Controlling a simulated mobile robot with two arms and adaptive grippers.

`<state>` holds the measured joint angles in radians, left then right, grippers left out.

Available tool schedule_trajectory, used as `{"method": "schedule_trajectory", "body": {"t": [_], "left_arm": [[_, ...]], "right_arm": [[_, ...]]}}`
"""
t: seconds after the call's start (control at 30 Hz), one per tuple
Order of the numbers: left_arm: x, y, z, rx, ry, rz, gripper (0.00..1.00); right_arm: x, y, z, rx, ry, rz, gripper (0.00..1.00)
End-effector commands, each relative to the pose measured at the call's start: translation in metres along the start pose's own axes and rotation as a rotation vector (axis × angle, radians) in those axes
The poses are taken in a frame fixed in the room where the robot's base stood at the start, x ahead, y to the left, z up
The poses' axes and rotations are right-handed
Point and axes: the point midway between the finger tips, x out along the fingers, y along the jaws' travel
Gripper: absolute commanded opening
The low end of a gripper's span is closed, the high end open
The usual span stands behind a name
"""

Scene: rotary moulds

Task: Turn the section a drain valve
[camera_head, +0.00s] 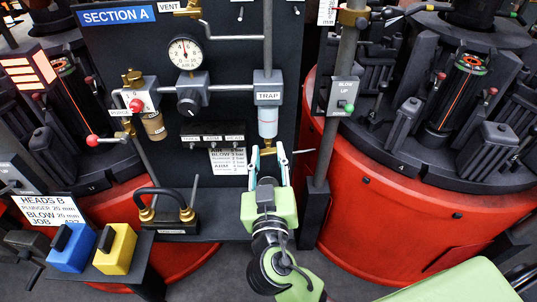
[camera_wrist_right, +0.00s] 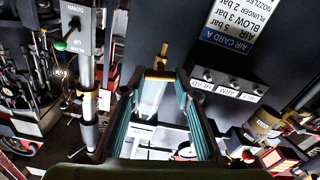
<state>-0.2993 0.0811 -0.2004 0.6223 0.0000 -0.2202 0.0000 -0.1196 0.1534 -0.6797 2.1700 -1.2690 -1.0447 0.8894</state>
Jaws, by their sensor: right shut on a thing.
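The section A panel (camera_head: 230,60) carries a TRAP block (camera_head: 268,90) with a clear, bluish bowl (camera_head: 267,122) below it. A small brass drain valve (camera_head: 268,145) sits at the bowl's lower end. My right gripper (camera_head: 268,151) reaches up from below, with one finger on each side of the valve, and is shut on it. In the right wrist view, which is upside down, the brass valve (camera_wrist_right: 160,66) and pale bowl (camera_wrist_right: 151,98) show between the fingers (camera_wrist_right: 157,84). The exact contact is hard to see. My left gripper is not in view.
A grey post with a BLOW UP switch box (camera_head: 343,96) stands close right of the trap. A gauge (camera_head: 185,53), a regulator knob (camera_head: 192,94) and a brown-bowled unit (camera_head: 153,124) are to the left.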

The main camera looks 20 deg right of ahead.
Motion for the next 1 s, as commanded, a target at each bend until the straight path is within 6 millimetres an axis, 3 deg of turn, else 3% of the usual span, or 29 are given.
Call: {"method": "schedule_trajectory", "body": {"t": [0.6, 1.0], "left_arm": [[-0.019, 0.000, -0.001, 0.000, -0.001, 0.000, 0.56], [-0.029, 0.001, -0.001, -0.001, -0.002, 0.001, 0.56]], "right_arm": [[0.001, -0.001, -0.002, -0.569, -0.001, 0.002, 0.07], [0.001, -0.002, -0.001, -0.814, 0.000, 0.003, 0.07]]}}
